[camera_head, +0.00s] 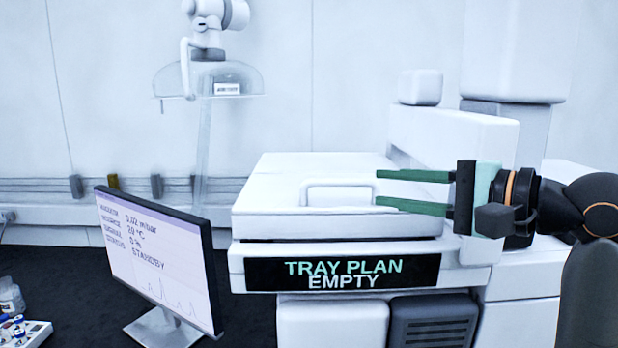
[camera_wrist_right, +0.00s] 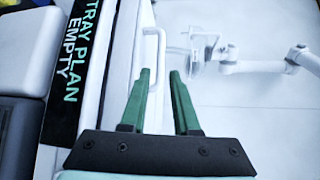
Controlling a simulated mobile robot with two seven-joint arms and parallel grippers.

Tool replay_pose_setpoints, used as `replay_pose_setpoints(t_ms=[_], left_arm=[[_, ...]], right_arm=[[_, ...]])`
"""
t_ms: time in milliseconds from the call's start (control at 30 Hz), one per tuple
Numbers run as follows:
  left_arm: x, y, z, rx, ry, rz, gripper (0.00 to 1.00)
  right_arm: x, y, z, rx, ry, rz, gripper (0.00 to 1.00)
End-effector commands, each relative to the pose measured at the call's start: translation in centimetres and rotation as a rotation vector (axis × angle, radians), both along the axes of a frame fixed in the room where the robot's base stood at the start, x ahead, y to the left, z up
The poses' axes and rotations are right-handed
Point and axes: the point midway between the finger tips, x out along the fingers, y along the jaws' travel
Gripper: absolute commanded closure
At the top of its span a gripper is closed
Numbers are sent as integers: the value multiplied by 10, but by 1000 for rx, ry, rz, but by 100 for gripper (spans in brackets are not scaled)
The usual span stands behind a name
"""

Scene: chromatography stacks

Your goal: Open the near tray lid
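The near tray lid (camera_head: 262,180) is a white, flat cover lying closed on the white instrument, above a black sign (camera_head: 342,272) reading TRAY PLAN EMPTY. The handle also shows in the right wrist view (camera_wrist_right: 160,33). In the right wrist view my gripper (camera_wrist_right: 160,72) has one fingertip close to the handle; contact cannot be told. My left gripper is not in view.
A monitor (camera_head: 155,255) stands on the dark bench (camera_head: 60,280) left of the instrument. A clear hood on a white arm (camera_head: 210,80) is behind. A bottle and small vials (camera_head: 18,330) are at lower left. A raised white housing (camera_head: 450,135) stands behind the lid.

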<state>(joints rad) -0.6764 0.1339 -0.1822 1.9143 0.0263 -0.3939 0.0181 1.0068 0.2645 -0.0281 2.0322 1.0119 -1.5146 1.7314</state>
Motion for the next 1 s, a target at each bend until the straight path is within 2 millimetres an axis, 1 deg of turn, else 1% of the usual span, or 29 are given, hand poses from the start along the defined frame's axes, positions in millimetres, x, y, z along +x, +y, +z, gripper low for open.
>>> replay_pose_setpoints(t_ms=[167,500,633,800,1000], left_arm=[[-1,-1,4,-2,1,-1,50],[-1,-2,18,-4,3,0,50],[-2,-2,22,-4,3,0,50],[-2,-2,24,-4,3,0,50],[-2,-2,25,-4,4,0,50]], right_arm=[[11,12,-1,1,3,4,70],[58,60,-9,1,5,3,70],[73,75,-12,0,3,2,70],[84,85,-15,0,0,0,70],[87,89,-16,0,-1,1,70]])
